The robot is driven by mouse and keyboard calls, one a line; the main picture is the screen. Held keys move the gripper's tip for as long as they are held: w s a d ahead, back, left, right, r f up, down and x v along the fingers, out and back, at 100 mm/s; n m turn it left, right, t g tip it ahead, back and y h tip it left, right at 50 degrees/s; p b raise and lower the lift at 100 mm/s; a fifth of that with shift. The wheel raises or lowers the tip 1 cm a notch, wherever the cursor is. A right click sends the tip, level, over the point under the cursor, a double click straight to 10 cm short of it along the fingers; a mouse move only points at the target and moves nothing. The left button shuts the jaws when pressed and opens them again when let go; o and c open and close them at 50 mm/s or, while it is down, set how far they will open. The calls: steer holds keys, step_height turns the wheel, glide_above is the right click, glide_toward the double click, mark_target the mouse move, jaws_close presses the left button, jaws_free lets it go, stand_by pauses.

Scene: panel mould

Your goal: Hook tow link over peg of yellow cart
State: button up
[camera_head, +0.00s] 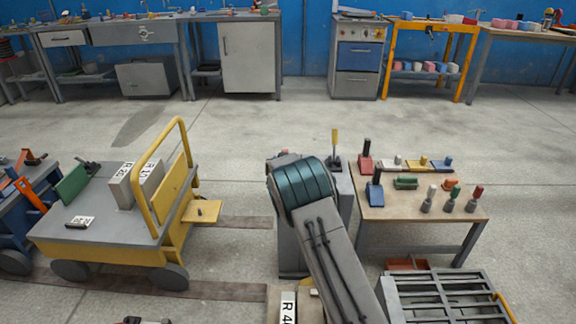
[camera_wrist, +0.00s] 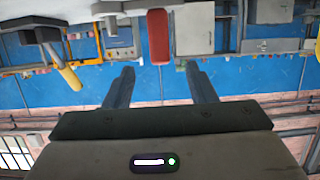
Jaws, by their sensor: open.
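The yellow cart (camera_head: 100,252) stands at the left in the head view, with a grey deck and a tall yellow hoop handle. A yellow ledge (camera_head: 208,214) juts from its right end, and a small dark upright peg (camera_head: 200,210) shows there. I cannot surely pick out the tow link in either view. My gripper (camera_wrist: 160,84) is open in the wrist view, its two dark fingers apart with nothing between them. A red upright block-like piece (camera_wrist: 158,36) shows beyond the fingers; what it belongs to is unclear. In the head view my arm hides the gripper.
A blue cart (camera_head: 18,225) stands at the far left. A low table (camera_head: 470,212) with several coloured tools is at the right, and a grey slatted rack (camera_head: 445,296) in front of it. Open floor (camera_head: 245,125) lies behind, before the benches along the blue wall.

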steer(key=shift+x, duration=1.5)
steer(key=shift+f+b+x, duration=0.15)
steer(key=shift+b+x, duration=0.3)
steer(key=shift+x, duration=0.35)
steer(key=shift+f+b+x, duration=0.15)
steer(key=shift+b+x, duration=0.25)
steer(key=shift+x, duration=1.35)
steer(key=shift+r, duration=0.15)
jaws_close()
